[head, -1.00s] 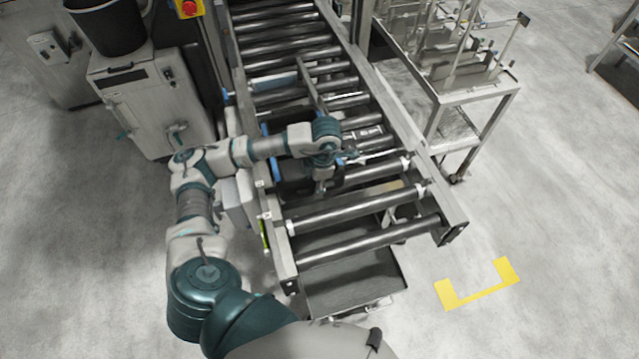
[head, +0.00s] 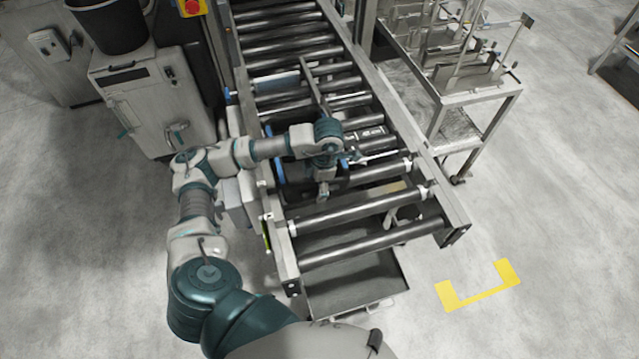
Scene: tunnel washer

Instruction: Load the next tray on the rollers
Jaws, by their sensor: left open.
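The roller conveyor (head: 362,236) runs from the top of the head view down to the lower middle. A dark tray-like piece with blue edges (head: 279,168) lies among the rollers, mostly hidden under my left forearm and wrist, so I cannot tell its full shape. My right gripper is out of view.
A grey pan (head: 357,287) sits below the conveyor's near end. A metal rack cart (head: 484,97) stands to the right, and a grey cabinet (head: 150,105) with a black bin (head: 105,25) to the left. Floor around the yellow marking (head: 480,291) is clear.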

